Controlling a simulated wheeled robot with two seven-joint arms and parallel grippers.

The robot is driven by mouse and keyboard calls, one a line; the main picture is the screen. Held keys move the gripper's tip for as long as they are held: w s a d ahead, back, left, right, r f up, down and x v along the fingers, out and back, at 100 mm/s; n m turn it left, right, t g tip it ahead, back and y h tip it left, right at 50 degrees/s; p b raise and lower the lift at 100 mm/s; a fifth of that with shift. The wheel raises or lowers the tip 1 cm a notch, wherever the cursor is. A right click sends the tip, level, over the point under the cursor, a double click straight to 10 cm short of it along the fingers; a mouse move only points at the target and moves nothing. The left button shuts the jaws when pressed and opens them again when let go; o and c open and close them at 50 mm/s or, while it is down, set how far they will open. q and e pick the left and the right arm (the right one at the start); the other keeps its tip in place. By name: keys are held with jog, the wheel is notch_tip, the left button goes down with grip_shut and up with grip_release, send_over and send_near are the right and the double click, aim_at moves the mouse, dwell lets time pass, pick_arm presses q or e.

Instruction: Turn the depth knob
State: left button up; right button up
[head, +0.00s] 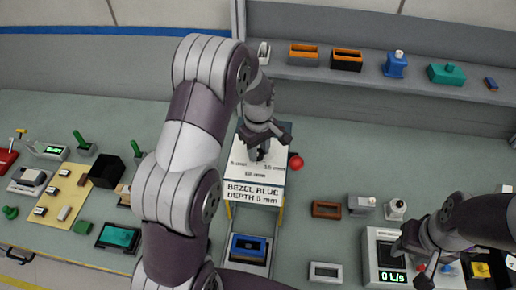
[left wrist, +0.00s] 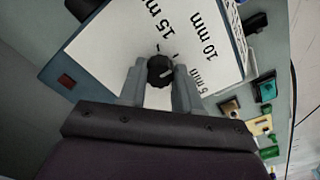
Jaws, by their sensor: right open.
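The black depth knob (left wrist: 160,70) sits on a white panel (left wrist: 110,45) marked 5, 10 and 15 mm. Its light pointer line faces right, roughly towards the 5 and 10 mm side; the exact mark is unclear. My left gripper (left wrist: 160,82) has one finger on each side of the knob; I cannot tell whether they press on it. In the head view my left gripper (head: 260,154) reaches down over the panel and hides most of the knob. A sign (head: 253,194) below reads "BEZEL BLUE DEPTH 5 mm". My right gripper (head: 426,262) is open above the timer device at the right.
A red ball-shaped part (head: 296,162) is at the panel's right edge. A blue bezel (head: 248,247) lies in a holder below the sign. The timer device (head: 388,274) has a lit display. Coloured bezels and parts line the back shelf (head: 420,85).

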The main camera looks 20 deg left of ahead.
pick_arm(q)
jog(key=shift+f, duration=0.1)
jog(key=shift+c, duration=1.2)
jog(key=shift+m, duration=0.4)
jog(key=m+b, duration=0.1)
jog(key=m, duration=0.3)
jog(key=shift+m, duration=0.3)
jog(key=m, duration=0.6)
jog(key=shift+b, duration=0.4)
jog(key=shift+m, duration=0.4)
jog(key=o, duration=1)
jog(key=shift+o, duration=0.2)
jog(key=shift+w, duration=0.15)
